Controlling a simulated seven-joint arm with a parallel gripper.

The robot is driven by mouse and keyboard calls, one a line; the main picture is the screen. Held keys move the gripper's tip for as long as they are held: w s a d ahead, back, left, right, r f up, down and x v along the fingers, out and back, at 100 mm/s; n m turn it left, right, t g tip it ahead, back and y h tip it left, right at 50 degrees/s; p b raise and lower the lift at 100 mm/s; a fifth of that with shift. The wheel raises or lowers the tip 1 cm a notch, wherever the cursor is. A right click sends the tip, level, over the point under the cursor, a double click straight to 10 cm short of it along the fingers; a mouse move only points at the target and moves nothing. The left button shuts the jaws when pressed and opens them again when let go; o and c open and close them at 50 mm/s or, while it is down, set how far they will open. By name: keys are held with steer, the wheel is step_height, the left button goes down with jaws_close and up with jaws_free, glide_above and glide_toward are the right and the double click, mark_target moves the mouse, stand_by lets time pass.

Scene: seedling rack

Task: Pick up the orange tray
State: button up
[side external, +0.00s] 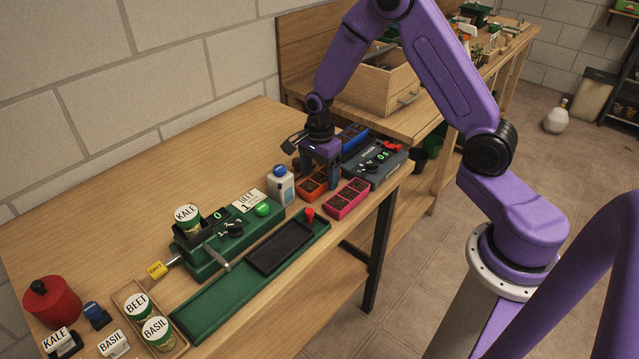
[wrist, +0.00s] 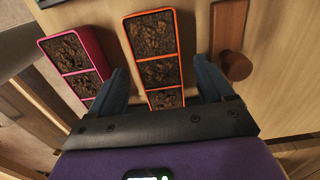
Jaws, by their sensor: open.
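The orange tray (side external: 309,193) is a narrow row of cells filled with dark soil, lying on the wooden table between the white bottle and the pink tray. In the side external view my gripper (side external: 318,172) points down over it and hides part of it. In the wrist view the orange tray (wrist: 157,58) runs lengthwise between my two dark fingers. My gripper (wrist: 160,72) is open, with one finger on each side of the tray and a visible gap on both sides. I cannot tell how high the fingertips are above the table.
The pink tray (side external: 347,199) lies close by near the table's front edge. A blue tray (side external: 352,136) and a dark device (side external: 374,164) with a red knob stand behind. A white bottle (side external: 281,186) and a green machine (side external: 222,243) stand to the left. The table's back left is clear.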

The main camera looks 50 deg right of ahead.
steer(key=shift+f, duration=1.1)
steer(key=c, duration=1.1)
steer(key=shift+r, duration=0.1)
steer(key=shift+r, duration=0.4)
steer(key=r, duration=0.2)
steer(key=shift+s+r, duration=0.2)
steer(key=shift+r, duration=0.2)
steer(key=s+r, duration=0.3)
steer(key=s, duration=0.1)
steer(key=s+r, duration=0.3)
steer(key=s, duration=0.2)
steer(key=s+r, duration=0.3)
steer(key=s, duration=0.1)
steer(key=shift+s+a+r, duration=0.15)
steer(key=shift+s+a, duration=0.15)
steer(key=shift+a, duration=0.1)
